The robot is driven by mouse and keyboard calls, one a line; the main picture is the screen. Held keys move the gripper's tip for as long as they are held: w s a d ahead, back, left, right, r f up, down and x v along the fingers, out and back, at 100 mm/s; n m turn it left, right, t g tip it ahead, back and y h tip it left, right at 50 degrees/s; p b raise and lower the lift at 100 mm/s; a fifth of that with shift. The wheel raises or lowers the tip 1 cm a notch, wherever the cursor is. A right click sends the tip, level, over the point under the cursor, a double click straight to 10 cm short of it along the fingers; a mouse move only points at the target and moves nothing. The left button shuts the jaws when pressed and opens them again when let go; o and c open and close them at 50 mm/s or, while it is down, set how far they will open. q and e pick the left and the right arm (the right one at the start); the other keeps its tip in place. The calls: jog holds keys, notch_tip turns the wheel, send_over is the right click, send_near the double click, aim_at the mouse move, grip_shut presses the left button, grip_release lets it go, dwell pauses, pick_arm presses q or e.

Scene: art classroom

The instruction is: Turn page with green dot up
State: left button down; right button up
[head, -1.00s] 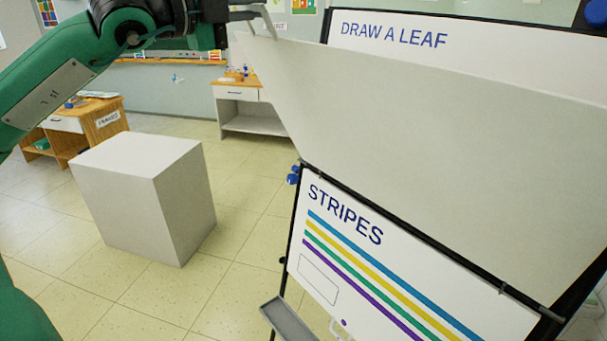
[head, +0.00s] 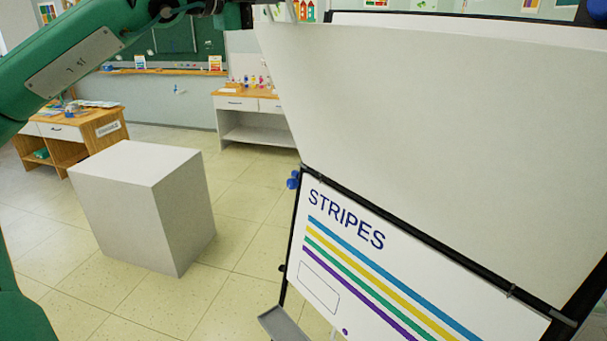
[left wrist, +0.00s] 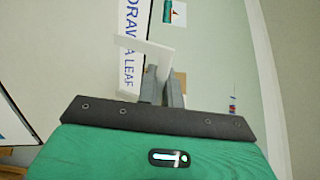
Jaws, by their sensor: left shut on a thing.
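A large blank white page (head: 430,110) is lifted off the easel, its plain side facing me, and hides the upper part of the board in the head view. My left gripper (head: 287,10) is at its upper left corner, partly cut off by the picture's top edge. In the left wrist view its fingers (left wrist: 163,86) are shut on the page's corner (left wrist: 145,57). Behind them shows a sheet reading "DRAW A LEAF" (left wrist: 128,45). Below, a page reading "STRIPES" (head: 375,265) has coloured bands and a purple dot (head: 345,331). No green dot shows. My right gripper is not in view.
The black easel frame (head: 430,240) crosses between the pages, with a blue knob (head: 293,180) at its left and a grey tray (head: 285,324) below. A grey block (head: 140,190) stands on the floor at left. Desks stand farther back; the floor between is clear.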

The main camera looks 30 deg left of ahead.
pick_arm(q)
jog(key=shift+w+d+r+b, duration=0.25)
jog(key=shift+w+d+b, duration=0.1)
jog(key=shift+w, duration=0.35)
jog(key=shift+w+d+r+b, duration=0.25)
jog(key=shift+w+b, duration=0.1)
jog(key=shift+w, duration=0.35)
jog(key=shift+w+d+r, duration=0.2)
jog(key=shift+w, duration=0.35)
jog(key=shift+w+d+r, duration=0.2)
jog(key=shift+w, duration=0.35)
jog(key=r+b+x, duration=0.1)
jog(key=x, duration=0.8)
jog(key=shift+w+b, duration=0.2)
jog(key=shift+b, duration=0.2)
